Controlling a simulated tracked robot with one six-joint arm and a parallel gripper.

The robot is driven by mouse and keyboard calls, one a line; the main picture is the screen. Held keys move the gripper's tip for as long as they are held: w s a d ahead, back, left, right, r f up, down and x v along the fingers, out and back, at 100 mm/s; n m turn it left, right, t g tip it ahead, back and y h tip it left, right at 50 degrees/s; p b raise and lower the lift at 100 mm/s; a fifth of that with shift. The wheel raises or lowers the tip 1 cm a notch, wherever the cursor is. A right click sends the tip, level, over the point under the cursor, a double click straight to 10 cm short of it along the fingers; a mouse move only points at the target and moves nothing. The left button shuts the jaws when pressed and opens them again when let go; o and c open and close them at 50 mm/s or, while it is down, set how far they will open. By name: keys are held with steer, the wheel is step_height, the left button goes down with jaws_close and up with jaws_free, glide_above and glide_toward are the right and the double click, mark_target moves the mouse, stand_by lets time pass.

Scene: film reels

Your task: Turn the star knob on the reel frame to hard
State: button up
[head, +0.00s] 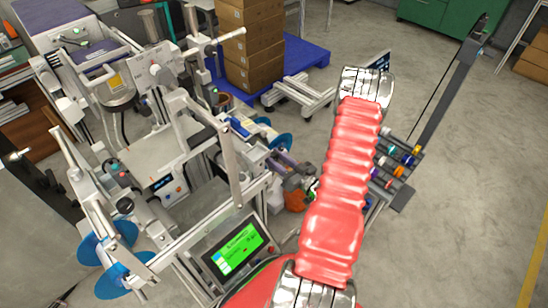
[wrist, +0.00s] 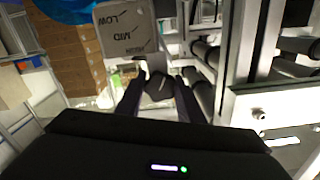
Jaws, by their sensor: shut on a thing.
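In the wrist view, my gripper (wrist: 160,92) has its two dark fingers closed around the dark star knob (wrist: 158,86), one on each side. Much of the knob is hidden between them. I cannot tell where the knob points. In the head view, my red arm covers the middle right, and I cannot make out the knob there.
The reel machine's metal frame (head: 232,160) stands left of my arm, with a green-lit screen (head: 238,248) and blue reels (head: 108,245). Metal bars (wrist: 240,50) stand close right of my gripper. Cardboard boxes (head: 250,45) are behind.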

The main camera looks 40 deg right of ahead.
steer(key=shift+d, duration=0.1)
steer(key=o, duration=1.1)
steer(key=shift+c, duration=0.2)
steer(key=shift+s, duration=0.1)
steer(key=s, duration=1.3)
steer(key=shift+s+d, duration=0.15)
steer(key=shift+s, duration=0.15)
